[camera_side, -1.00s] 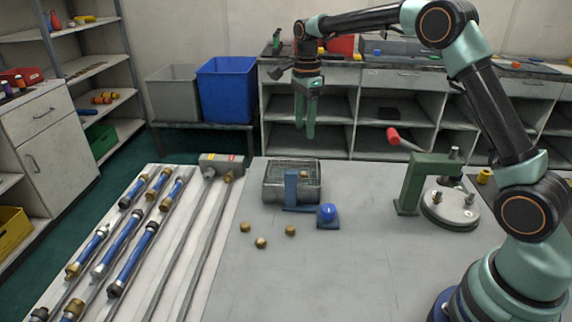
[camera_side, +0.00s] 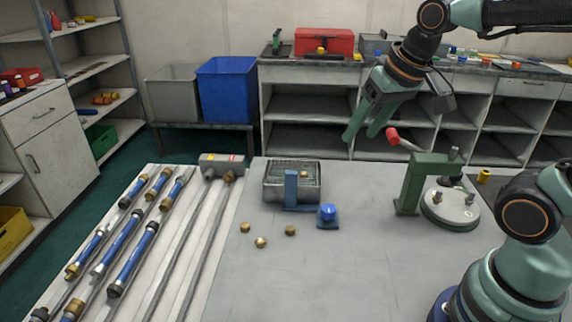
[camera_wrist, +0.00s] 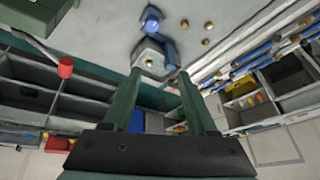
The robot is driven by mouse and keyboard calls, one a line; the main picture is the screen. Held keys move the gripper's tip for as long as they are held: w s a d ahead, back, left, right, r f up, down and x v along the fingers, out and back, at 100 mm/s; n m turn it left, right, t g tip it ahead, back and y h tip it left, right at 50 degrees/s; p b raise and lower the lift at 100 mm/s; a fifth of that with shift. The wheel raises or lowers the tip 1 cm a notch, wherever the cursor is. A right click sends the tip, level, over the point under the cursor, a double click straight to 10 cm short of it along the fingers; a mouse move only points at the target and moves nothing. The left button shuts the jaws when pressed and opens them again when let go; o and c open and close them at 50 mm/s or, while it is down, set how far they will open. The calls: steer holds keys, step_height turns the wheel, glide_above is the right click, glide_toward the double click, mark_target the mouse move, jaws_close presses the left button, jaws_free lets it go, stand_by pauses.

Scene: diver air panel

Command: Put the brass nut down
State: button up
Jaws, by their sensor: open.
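My gripper (camera_side: 360,136) is open and empty, raised above the bench and tilted to the right of the wire basket (camera_side: 272,192). Its two green fingers also show apart in the wrist view (camera_wrist: 159,73), with nothing between them. One small brass nut (camera_side: 304,174) shows inside the basket, though its exact rest is hard to make out. Three more brass nuts lie loose on the bench in front of the basket: a left one (camera_side: 245,227), a front one (camera_side: 261,242) and a right one (camera_side: 291,230).
A blue upright (camera_side: 291,188) and a blue knob (camera_side: 327,211) stand at the basket's front. A green press with a red handle (camera_side: 410,185) stands at the right. Blue hoses (camera_side: 125,238) and grey pipes lie at the left. The bench's front middle is clear.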

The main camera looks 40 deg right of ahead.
steer(key=shift+s+a+f+n+t, duration=0.15)
steer(key=shift+s+f+n, duration=0.3)
steer(key=shift+s+n, duration=0.25)
steer(key=shift+s+a+f+n+t, duration=0.1)
steer(key=shift+s+f+n+t, duration=0.05)
steer(key=shift+s+f+n, duration=0.4)
